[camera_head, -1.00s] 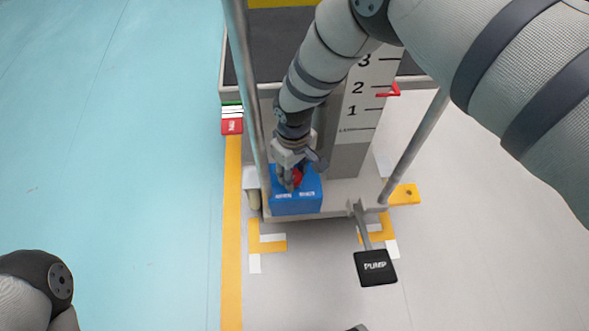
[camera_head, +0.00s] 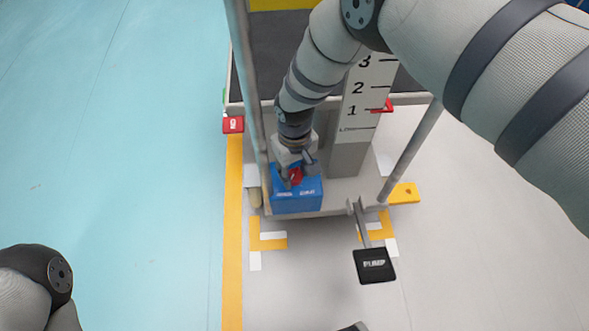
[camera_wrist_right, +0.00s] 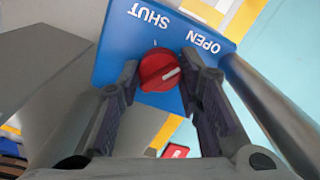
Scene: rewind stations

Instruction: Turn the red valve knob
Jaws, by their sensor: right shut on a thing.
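The red valve knob (camera_wrist_right: 159,70) sits on a blue box (camera_head: 297,203) at the front of the pump stand. The box face reads SHUT and OPEN in the right wrist view. The knob's white pointer line is on its right side there, toward the OPEN side. My right gripper (camera_wrist_right: 163,74) is shut on the knob, with one finger at each side of it. In the head view my right gripper (camera_head: 293,174) covers part of the knob (camera_head: 295,176).
A black PUMP pedal (camera_head: 374,265) juts out at the front right of the stand. Grey posts (camera_head: 412,152) rise beside the numbered column (camera_head: 360,105). A red tag (camera_head: 233,124) is at the left. The blue-green floor (camera_head: 110,150) at left is clear.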

